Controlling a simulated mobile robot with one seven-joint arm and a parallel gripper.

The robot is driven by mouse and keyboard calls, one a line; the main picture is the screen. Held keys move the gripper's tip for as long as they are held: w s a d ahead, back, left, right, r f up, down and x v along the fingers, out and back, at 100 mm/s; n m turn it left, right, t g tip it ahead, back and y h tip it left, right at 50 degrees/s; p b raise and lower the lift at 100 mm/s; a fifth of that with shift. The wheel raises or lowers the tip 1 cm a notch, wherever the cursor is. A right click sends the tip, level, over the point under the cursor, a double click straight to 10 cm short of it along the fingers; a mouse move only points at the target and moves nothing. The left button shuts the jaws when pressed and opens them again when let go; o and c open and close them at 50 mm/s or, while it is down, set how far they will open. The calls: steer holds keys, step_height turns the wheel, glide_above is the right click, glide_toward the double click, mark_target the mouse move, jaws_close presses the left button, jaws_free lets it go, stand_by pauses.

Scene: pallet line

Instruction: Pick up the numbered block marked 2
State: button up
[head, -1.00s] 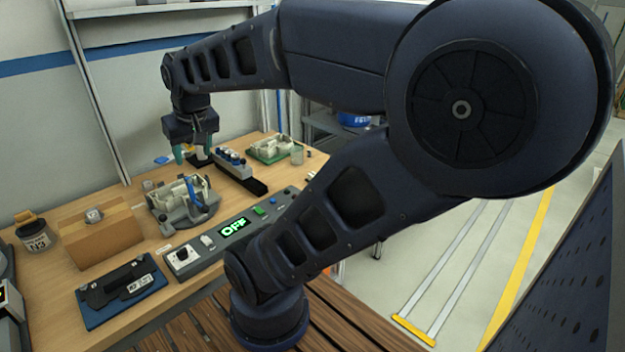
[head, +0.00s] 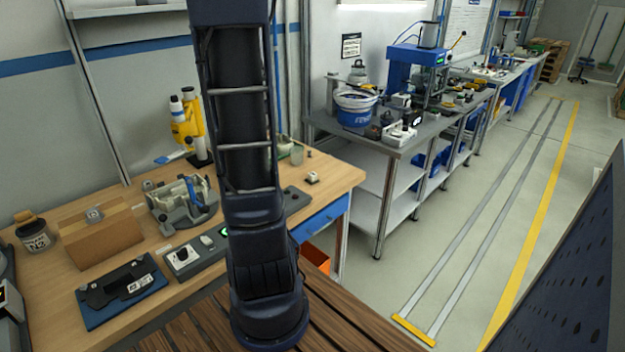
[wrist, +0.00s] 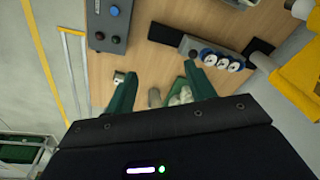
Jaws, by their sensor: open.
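A small whitish block (head: 312,178) with a dark mark on top stands near the right end of the wooden table in the head view. A similar small block (wrist: 118,79) shows in the wrist view, close beside the left fingertip in the picture. I cannot read a number on it, so I cannot tell whether it is the block marked 2. My gripper (wrist: 161,72) shows in the wrist view with its two green fingers spread apart and nothing between the tips. In the head view, my arm stands upright and the gripper is out of sight.
A grey control box (head: 190,255), clamp fixture (head: 185,205), cardboard box (head: 98,235) and yellow bottle (head: 188,125) stand on the table.

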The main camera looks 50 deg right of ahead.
steer(key=s+d+f+m+g, duration=0.1)
steer(key=d+f+m, duration=0.45)
steer(key=d, duration=0.75)
steer(key=m, duration=0.2)
glide_above(312, 173)
step_height(312, 173, down, 10)
steer(key=shift+g+y, duration=0.3)
steer(key=shift+y, duration=0.1)
steer(key=shift+s+f, duration=0.15)
steer(key=shift+f, duration=5.05)
steer(key=c, duration=0.8)
